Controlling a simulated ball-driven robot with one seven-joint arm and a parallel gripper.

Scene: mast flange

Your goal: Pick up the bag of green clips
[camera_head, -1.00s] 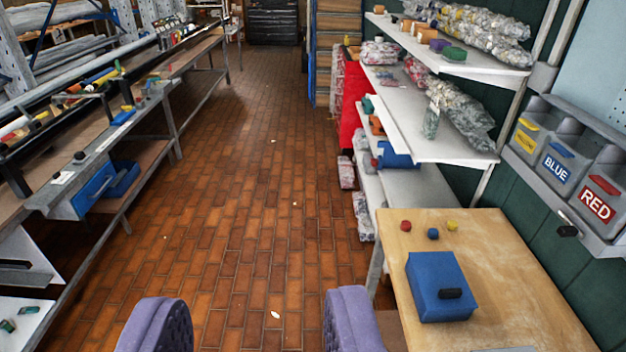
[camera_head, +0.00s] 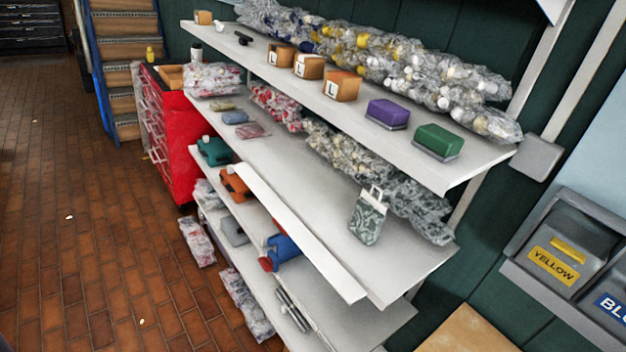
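A small green-and-white patterned bag (camera_head: 368,218) with a white handle stands upright near the right end of the middle white shelf (camera_head: 300,195). It may be the bag of green clips; I cannot see its contents. Clear bags of pale pieces (camera_head: 395,190) lie behind it along the back of the same shelf. My gripper is not in view now.
The upper shelf (camera_head: 450,165) overhangs the back of the middle shelf and carries a purple block (camera_head: 388,113), a green block (camera_head: 437,141) and small boxes (camera_head: 342,86). A red cabinet (camera_head: 165,125) stands at left.

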